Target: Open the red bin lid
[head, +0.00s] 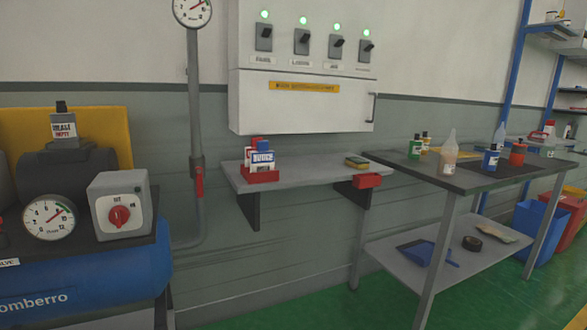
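A red bin (574,212) stands on the floor at the far right edge, behind and to the right of a blue bin, and is partly cut off by the frame. It is too small and far away to tell whether it has a lid or how that lid stands. My gripper is not in view.
A workbench (471,178) with bottles stands between the middle and the bins, with a lower shelf (436,261). The blue bin (536,231) is beyond it. A wall shelf (310,176) and a blue compressor (85,275) are further left. Green floor (370,300) shows in front.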

